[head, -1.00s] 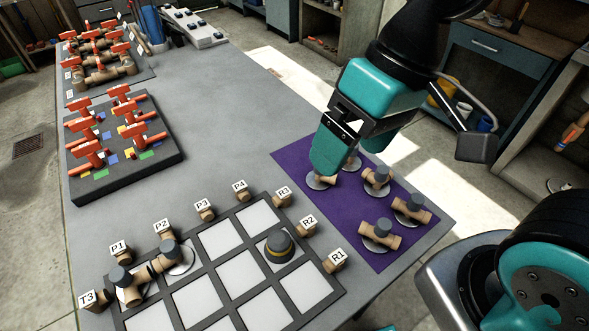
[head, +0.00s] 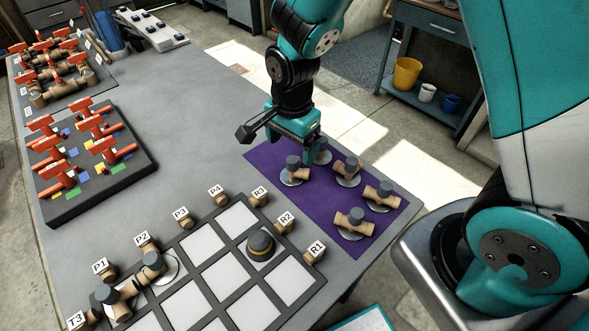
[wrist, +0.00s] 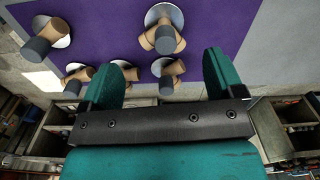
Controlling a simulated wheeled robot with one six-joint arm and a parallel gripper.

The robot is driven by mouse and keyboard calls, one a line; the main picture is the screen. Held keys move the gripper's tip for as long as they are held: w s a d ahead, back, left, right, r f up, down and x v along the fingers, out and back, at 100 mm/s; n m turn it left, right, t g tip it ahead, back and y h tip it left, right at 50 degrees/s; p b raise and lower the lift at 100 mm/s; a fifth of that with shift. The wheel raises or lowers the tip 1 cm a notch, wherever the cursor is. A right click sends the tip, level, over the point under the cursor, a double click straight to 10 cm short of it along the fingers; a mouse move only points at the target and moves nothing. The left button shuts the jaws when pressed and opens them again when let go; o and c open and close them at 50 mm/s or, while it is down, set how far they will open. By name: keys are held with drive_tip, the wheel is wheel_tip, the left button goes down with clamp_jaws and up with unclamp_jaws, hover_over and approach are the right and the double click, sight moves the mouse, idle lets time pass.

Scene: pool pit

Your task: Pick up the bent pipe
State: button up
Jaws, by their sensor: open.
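Several tan pipe fittings with grey ends stand on white discs on a purple mat (head: 315,215). One fitting (head: 293,172) at the mat's left, just below my gripper, looks bent; I cannot be sure which is the bent pipe. Another fitting (head: 323,157) is partly hidden behind a finger. My gripper (head: 298,143) is open and empty above the mat's far left part. In the wrist view a fitting with two angled tan arms (wrist: 163,40) lies beyond the open fingers (wrist: 167,62), apart from them, and another fitting (wrist: 168,78) shows between them.
A grid tray (head: 222,277) with a dark domed piece (head: 260,244) and labelled tan blocks stands in front left of the mat. A dark block with red-handled parts (head: 95,165) stands at the left. The grey table (head: 190,115) is clear between the block and mat.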

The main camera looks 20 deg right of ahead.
sight(292, 162)
wheel_tip(292, 162, down, 4)
drive_tip(key=shift+r, duration=0.2)
drive_tip(key=shift+w+d+f+p, duration=0.1)
drive_tip(key=shift+f+p, duration=0.15)
drive_tip(key=shift+f, duration=0.65)
drive_tip(key=shift+w+d+f+p, duration=0.15)
drive_tip(key=shift+f+p, duration=0.15)
drive_tip(key=shift+f, duration=0.6)
drive_tip(key=shift+w+d+f+p, duration=0.1)
drive_tip(key=shift+f+p, duration=0.15)
drive_tip(key=shift+f, duration=0.65)
drive_tip(key=c, duration=1.2)
